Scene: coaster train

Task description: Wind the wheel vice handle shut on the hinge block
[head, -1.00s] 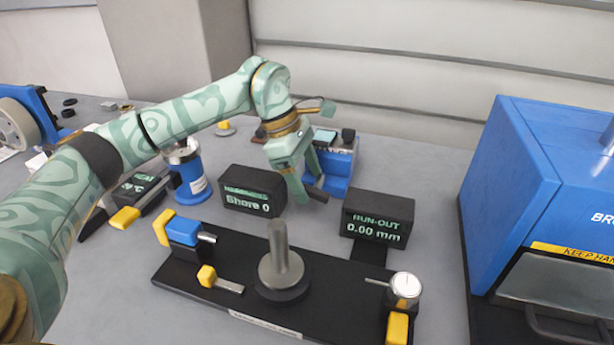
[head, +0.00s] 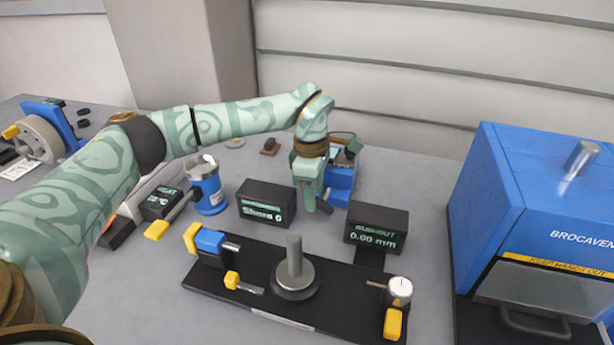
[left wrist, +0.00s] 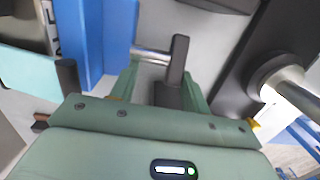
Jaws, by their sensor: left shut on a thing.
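A blue vice (head: 341,184) stands at the back middle of the bench, partly behind my left gripper (head: 316,208). In the left wrist view, its blue body (left wrist: 92,35) is at upper left, with a bare metal screw (left wrist: 150,57) leading to a dark bar handle (left wrist: 178,62). The dark handle (head: 325,207) shows only as a small end in the head view. My left gripper (left wrist: 158,92) is shut on the handle, its green fingers on either side. I cannot make out the hinge block clearly; the arm hides most of the vice jaws. My right gripper is not in view.
A black fixture plate (head: 340,318) with an upright metal spindle (head: 294,265) lies in front. The "Shore 0" display (head: 266,203) and the run-out display (head: 376,227) stand close to the vice. A blue machine (head: 530,190) fills the right side.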

